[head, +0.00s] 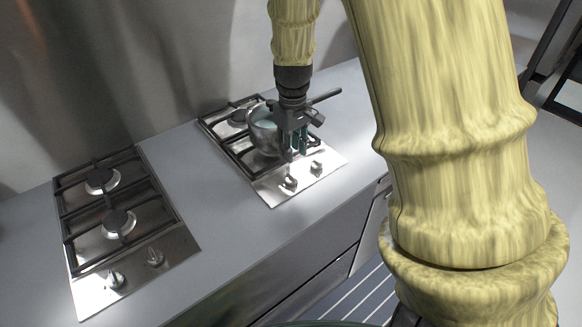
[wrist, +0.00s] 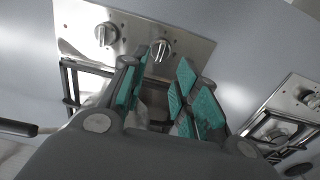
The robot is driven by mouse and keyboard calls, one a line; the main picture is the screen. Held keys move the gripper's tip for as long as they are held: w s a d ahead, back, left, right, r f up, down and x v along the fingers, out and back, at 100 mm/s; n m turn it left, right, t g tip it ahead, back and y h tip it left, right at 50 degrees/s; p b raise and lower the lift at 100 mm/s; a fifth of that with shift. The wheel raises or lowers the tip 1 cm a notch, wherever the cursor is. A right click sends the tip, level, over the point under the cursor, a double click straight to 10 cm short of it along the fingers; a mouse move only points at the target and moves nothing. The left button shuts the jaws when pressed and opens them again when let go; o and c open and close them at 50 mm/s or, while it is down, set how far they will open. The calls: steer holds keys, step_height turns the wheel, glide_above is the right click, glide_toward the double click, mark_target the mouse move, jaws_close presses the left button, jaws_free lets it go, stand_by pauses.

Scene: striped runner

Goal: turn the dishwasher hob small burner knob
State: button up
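The right hob (head: 268,192) has two metal knobs on its front plate: a left knob (head: 290,183) and a right knob (head: 317,168). In the wrist view, turned about, the left knob (wrist: 160,48) lies just beyond the fingertips, roughly between them, and the right knob (wrist: 107,33) is off to the left. No contact shows. Which knob serves the small burner cannot be told. My gripper (head: 297,152) points down over the hob's front, behind the knobs. In the wrist view its teal-padded fingers (wrist: 165,68) are apart with nothing between them.
A metal pot (head: 262,128) stands on the right hob beside my gripper, its dark handle (head: 325,97) pointing back right. Black grates surround it. A second hob (head: 90,292) with two knobs is on the left. The grey counter (head: 200,190) between them is clear.

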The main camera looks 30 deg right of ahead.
mark_target(291, 174)
steer(key=shift+w+f+p, duration=0.1)
steer(key=shift+f+p, duration=0.7)
steer(key=shift+f, duration=3.6)
steer(key=shift+c, duration=0.2)
